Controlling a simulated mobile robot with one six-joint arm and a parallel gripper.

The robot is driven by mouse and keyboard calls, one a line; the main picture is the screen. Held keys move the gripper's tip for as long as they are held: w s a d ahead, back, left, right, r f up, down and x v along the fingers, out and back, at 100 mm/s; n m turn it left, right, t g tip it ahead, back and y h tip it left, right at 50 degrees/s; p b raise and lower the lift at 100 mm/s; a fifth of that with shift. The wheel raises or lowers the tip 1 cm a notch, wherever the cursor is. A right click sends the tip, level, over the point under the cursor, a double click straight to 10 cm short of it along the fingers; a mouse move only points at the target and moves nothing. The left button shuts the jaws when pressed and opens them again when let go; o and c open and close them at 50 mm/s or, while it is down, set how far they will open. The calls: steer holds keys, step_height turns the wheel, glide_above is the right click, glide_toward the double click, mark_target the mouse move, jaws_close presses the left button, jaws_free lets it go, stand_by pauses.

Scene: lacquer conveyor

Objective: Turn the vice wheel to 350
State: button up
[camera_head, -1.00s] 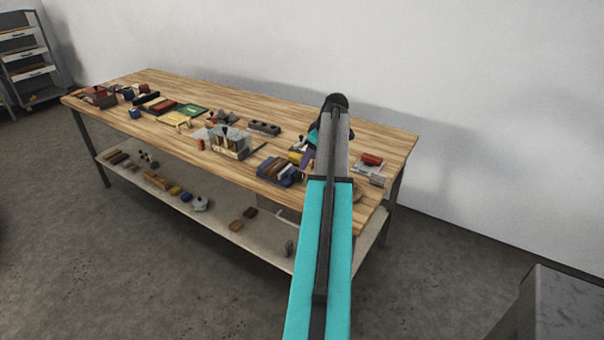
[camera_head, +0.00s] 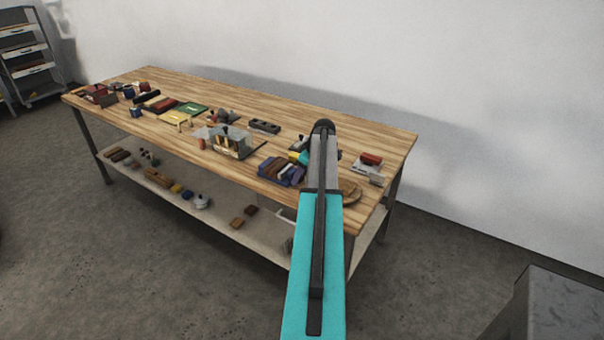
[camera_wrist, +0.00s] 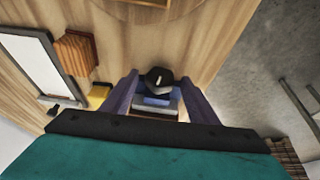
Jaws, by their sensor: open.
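In the wrist view, my gripper (camera_wrist: 160,76) is open, with its two purple fingers apart. A dark round knob (camera_wrist: 159,79) with a small pale mark shows between the fingers, above a blue and grey stepped body (camera_wrist: 158,101). This may be the vice wheel, but I cannot read any number on it. I cannot tell whether the fingers touch it.
A blue rack of coloured blocks (camera_head: 280,170), a clear-sided box (camera_head: 232,142) and a round wooden disc (camera_head: 349,190) lie on the bench. A red block on a pale tray (camera_head: 370,161) is near the right end. The lower shelf (camera_head: 215,222) holds small parts.

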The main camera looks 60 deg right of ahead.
steer(key=c, duration=1)
steer(key=shift+c, duration=0.2)
steer(key=shift+d+y, duration=0.25)
steer(key=shift+y, duration=0.25)
steer(key=shift+d+m+y, duration=0.25)
steer(key=shift+m+y, duration=0.05)
steer(key=shift+y, duration=0.6)
steer(key=shift+d+f+m+y, duration=0.15)
steer(key=shift+m+y, duration=0.15)
steer(key=shift+y, duration=1.1)
